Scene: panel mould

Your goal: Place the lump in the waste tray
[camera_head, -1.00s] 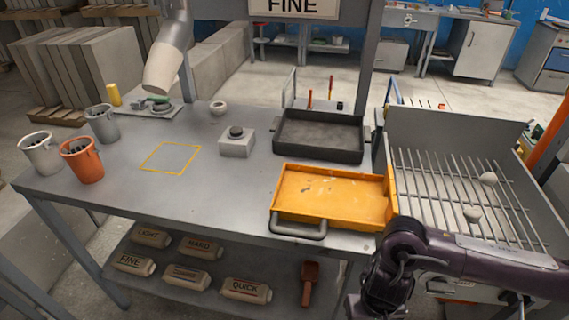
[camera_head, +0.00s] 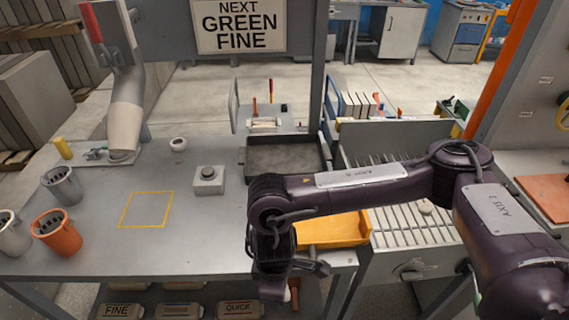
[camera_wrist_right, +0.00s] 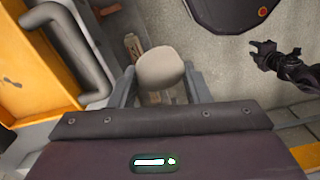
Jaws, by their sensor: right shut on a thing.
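A pale rounded lump (camera_wrist_right: 160,68) sits between the fingers of my right gripper (camera_wrist_right: 162,82), which is shut on it. No label shows which is the waste tray. My left gripper (camera_wrist_right: 262,52) seems to show small, apart, in the wrist view.
A barred grate (camera_head: 412,228) right of the trays bears another pale lump (camera_head: 426,206). A grey block with a button (camera_head: 209,182), an orange bucket (camera_head: 57,232) and grey buckets stand on the table. The yellow-outlined square (camera_head: 147,209) is empty.

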